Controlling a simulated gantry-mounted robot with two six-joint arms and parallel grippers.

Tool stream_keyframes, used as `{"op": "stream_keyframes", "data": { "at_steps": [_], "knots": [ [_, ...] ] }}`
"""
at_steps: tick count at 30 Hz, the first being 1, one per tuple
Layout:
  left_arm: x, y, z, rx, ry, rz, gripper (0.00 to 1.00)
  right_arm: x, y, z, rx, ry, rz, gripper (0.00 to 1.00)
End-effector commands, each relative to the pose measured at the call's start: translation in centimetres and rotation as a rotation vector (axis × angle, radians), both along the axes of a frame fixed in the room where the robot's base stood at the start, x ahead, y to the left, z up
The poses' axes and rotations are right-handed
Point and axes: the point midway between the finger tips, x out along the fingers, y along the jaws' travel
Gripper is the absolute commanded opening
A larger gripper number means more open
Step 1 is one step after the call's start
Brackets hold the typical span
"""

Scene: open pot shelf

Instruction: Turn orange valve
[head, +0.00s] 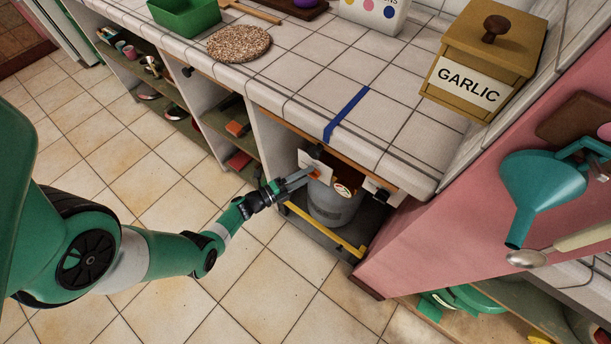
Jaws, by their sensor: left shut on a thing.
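A grey gas cylinder (333,207) stands in an open compartment under the tiled counter. A small bit of the orange valve (315,175) shows at the top of the cylinder, in front of a pale plate. My left arm reaches in from the left, and my left gripper (311,173) is at the valve, shut on it. The fingers hide most of the valve, so its angle cannot be told. My right gripper is not in view.
A yellow bar (325,229) crosses the front of the compartment, below my gripper. The counter edge (290,115) overhangs above. A pink wall (445,205) closes the right side. Open shelves lie to the left. The tiled floor (225,305) is clear.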

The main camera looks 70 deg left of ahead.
Motion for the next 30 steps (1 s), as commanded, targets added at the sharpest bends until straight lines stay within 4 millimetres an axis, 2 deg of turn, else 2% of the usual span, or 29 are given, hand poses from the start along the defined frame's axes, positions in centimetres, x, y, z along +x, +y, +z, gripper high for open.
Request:
{"op": "stream_keyframes", "data": {
  "at_steps": [5,6,11,22,26,30],
  "knots": [
    [0.0,0.0,0.0,-0.002,0.0,0.0,0.0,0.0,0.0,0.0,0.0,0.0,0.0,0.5],
    [0.0,0.0,0.0,-0.002,0.0,0.0,0.56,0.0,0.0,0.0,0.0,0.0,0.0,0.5],
    [0.0,0.0,0.0,-0.001,0.0,0.0,0.84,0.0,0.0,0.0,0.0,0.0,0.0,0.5],
    [-0.6,0.0,0.1,-0.001,0.0,0.001,0.84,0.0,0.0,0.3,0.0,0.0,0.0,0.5],
    [-2.7,-0.3,0.3,-0.002,0.002,0.006,0.84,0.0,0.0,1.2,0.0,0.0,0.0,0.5],
    [-6.2,-1.0,0.3,-0.003,0.002,0.009,0.84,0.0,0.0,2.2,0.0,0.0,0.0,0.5]
  ]
}}
